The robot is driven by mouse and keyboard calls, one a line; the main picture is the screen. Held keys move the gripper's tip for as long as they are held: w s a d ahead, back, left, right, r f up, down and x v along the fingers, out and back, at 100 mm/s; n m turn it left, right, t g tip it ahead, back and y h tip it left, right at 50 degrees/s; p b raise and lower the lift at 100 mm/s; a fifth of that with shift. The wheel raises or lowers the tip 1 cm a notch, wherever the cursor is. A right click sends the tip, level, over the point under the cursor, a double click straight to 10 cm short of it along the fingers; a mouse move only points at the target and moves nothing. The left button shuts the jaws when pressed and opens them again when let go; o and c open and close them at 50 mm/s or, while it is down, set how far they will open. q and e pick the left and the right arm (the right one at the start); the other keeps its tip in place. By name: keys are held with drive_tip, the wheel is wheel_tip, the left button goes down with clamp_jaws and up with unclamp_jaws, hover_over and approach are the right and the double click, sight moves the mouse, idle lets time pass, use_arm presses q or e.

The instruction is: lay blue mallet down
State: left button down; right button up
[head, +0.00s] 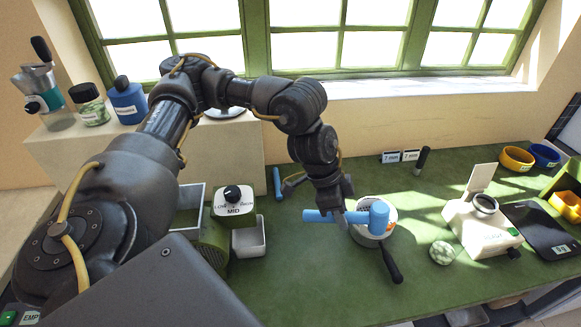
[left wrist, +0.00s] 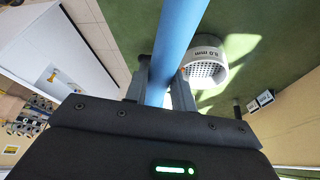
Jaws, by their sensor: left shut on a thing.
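The blue mallet (head: 376,217) is in my left gripper (head: 341,214), held above the green table. In the head view its handle points left and its head is at the right, in front of a round white sieve (head: 366,238) with a black handle. In the left wrist view the blue handle (left wrist: 176,45) runs between the fingers of my left gripper (left wrist: 160,88), which are shut on it. The sieve, marked 8.0 mm, also shows there (left wrist: 207,66). My right gripper is not in view.
A white scale-like device (head: 482,228) and a black tablet (head: 541,230) stand at the right. Yellow and blue bowls (head: 517,158) are at the far right. A grinder marked MID (head: 234,200) and a white bin (head: 249,240) stand left. The front middle of the green table (head: 310,285) is clear.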

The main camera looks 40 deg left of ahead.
use_arm(q)
drive_tip(key=shift+w+a+f+m, duration=0.2)
drive_tip(key=shift+w+f+m, duration=0.15)
drive_tip(key=shift+m, duration=0.15)
drive_tip(key=w+a+f+m+g+y, duration=0.2)
drive_tip(key=a+f+m, duration=0.3)
drive_tip(key=m, duration=0.6)
drive_tip(key=w+a+f+m+g+y+b, duration=0.1)
drive_tip(key=a+f+m, duration=0.4)
drive_tip(key=m, duration=0.6)
drive_tip(key=shift+w+a+f+g+y, duration=0.15)
drive_tip(key=shift+w+a+g+y, duration=0.55)
drive_tip(key=shift+w+g+y, duration=0.35)
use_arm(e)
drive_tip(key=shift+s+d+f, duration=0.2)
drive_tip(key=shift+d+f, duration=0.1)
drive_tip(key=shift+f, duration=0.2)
use_arm(q)
drive_tip(key=shift+w, duration=0.1)
drive_tip(key=shift+w+m+p, duration=0.1)
drive_tip(key=shift+m+p, duration=0.2)
drive_tip(key=shift+p, duration=0.3)
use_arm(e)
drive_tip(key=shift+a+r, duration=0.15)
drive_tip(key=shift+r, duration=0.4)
use_arm(q)
drive_tip(key=shift+f, duration=0.15)
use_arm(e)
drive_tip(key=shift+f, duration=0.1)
